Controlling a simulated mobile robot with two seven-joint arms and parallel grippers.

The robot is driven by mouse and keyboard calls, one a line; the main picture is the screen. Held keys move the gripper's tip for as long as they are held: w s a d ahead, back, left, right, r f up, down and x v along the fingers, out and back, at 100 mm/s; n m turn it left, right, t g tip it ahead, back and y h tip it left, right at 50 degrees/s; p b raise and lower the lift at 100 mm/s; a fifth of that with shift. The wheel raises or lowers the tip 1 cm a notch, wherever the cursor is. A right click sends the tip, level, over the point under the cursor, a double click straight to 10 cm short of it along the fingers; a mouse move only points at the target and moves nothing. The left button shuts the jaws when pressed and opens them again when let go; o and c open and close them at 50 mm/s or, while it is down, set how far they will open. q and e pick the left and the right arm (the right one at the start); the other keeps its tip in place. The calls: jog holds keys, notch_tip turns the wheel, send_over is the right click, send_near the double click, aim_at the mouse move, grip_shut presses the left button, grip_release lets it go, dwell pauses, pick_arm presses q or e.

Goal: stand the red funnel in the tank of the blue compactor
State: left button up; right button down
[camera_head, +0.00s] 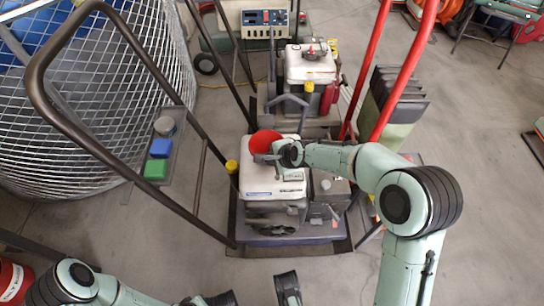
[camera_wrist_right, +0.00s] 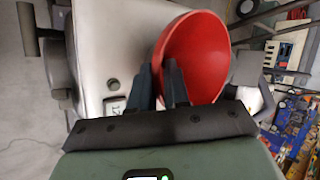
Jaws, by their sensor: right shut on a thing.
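The red funnel (camera_head: 263,140) is at the far edge of the white tank top (camera_head: 258,182) of the front compactor, which has a blue label and a bluish base plate (camera_head: 290,236). My right gripper (camera_head: 270,157) is shut on the funnel, and its fingers also show at the funnel's side in the right wrist view (camera_wrist_right: 162,82). There the funnel's wide bowl (camera_wrist_right: 195,55) faces the camera. Its spout is hidden, so I cannot tell whether it is in the tank's opening. My left gripper (camera_head: 256,294) is open and empty at the bottom edge of the head view.
A second compactor (camera_head: 308,66) with a white tank and red engine stands behind. Dark handlebars (camera_head: 120,165) and red handlebars (camera_head: 413,65) rise around the machines.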

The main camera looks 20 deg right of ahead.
jog(key=shift+f, duration=0.3)
jog(key=c, duration=1)
grip_release()
